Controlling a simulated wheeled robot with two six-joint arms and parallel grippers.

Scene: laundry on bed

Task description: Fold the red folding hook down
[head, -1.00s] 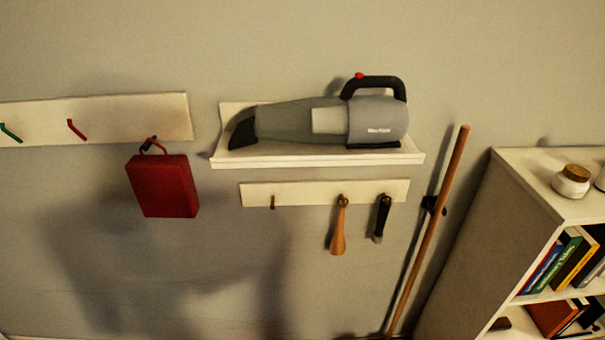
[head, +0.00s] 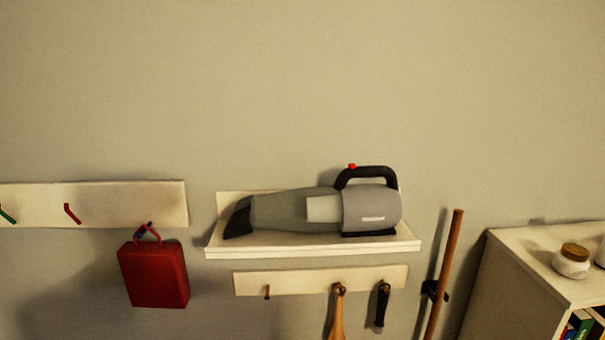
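The red folding hook (head: 72,213) is on the white wall rail (head: 110,205) at the left. It sticks out from the rail at a slant, its upper end to the left and its lower end to the right. A green hook (head: 7,214) is to its left, near the picture edge. A dark blue hook (head: 142,231) to its right bears a red bag or case (head: 154,275) by its handle. Neither of my grippers shows in the head view.
A handheld vacuum (head: 325,210) rests on a white wall shelf (head: 310,248). Below it, a small peg rail (head: 318,280) bears a wooden tool (head: 337,312) and a black-handled one (head: 382,305). A wooden pole (head: 443,275) and a white bookcase (head: 515,275) with a jar (head: 571,262) stand at right.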

